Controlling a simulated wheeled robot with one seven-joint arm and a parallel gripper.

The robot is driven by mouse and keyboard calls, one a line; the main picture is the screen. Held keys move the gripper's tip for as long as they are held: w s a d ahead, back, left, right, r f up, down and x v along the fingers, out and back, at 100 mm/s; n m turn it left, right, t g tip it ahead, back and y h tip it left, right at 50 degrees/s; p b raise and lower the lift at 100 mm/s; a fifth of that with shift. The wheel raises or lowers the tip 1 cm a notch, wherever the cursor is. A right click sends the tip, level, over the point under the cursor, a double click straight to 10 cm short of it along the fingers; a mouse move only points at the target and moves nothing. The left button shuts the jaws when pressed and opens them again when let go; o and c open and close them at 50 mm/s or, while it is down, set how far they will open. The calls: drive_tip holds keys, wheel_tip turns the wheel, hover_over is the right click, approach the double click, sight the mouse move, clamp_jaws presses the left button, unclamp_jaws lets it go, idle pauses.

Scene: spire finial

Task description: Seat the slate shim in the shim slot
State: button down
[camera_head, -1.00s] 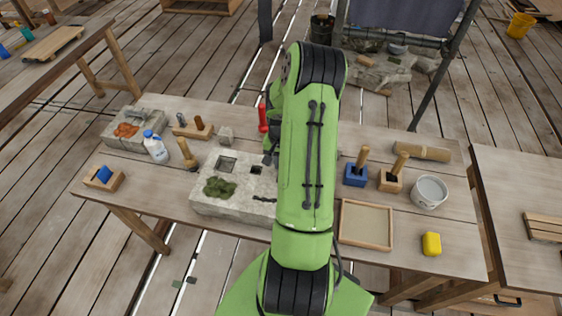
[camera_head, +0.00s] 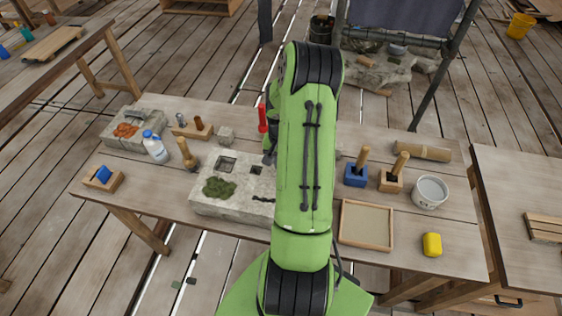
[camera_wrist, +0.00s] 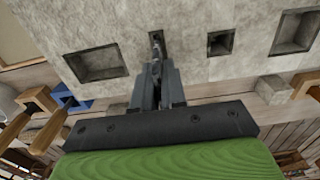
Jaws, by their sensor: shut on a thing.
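The pale stone block (camera_head: 240,205) lies on the bench left of my arm, which covers its right part. In the wrist view the same block (camera_wrist: 190,60) shows several recesses, including a narrow dark slot (camera_wrist: 156,36). My gripper (camera_wrist: 154,72) is shut on a thin dark grey piece, the slate shim (camera_wrist: 155,52), close to this slot. I cannot tell whether the shim's tip is inside the slot or just above it. In the head view my arm hides the gripper's fingers and the shim.
The block has square recesses (camera_wrist: 97,63) on either side of the narrow slot. Left of the block stand a white bottle (camera_head: 155,147) and a wooden-handled brush (camera_head: 187,154). On the right are a blue holder (camera_head: 355,175), a grey tin (camera_head: 430,191) and an empty tray (camera_head: 366,224).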

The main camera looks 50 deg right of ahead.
drive_tip(key=shift+f+b, duration=1.75)
drive_tip(key=shift+f, duration=0.3)
drive_tip(key=c, duration=1.1)
unclamp_jaws()
wheel_tip(320, 180, up, 16)
drive_tip(key=shift+p, duration=0.4)
drive_tip(key=shift+f, duration=0.15)
